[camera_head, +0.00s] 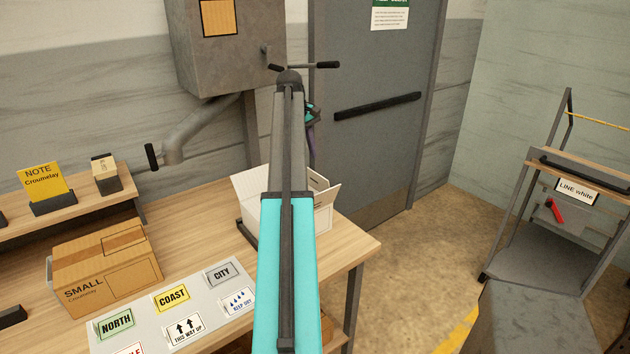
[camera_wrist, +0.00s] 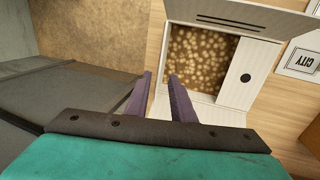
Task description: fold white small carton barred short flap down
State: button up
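The white small carton (camera_head: 307,219) stands on the wooden table, partly hidden behind my arm in the head view. In the wrist view the carton (camera_wrist: 165,104) is open at the top, with brown, light-speckled contents inside. Its barred flap (camera_wrist: 270,20), with two black bars, is unfolded at the top of that view. A flap with a black dot (camera_wrist: 256,78) lies on the right. My gripper (camera_wrist: 160,74) has its purple fingers apart and empty, by the carton's lower left edge. In the head view the gripper (camera_head: 311,145) is mostly hidden behind my arm.
A brown SMALL carton (camera_head: 108,265) stands on the table at left. A label board (camera_head: 205,335) with several cards, including CITY (camera_head: 222,274), lies in front. A shelf (camera_head: 80,208) is behind. A grey door (camera_head: 375,70) and a cart (camera_head: 535,255) stand beyond the table.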

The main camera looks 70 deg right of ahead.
jog(key=p, duration=0.3)
send_near(317, 190)
jog(key=shift+d+x, duration=0.2)
jog(key=shift+x, duration=2.55)
jog(key=shift+w, duration=0.15)
grip_shut()
jog(key=shift+a, duration=0.15)
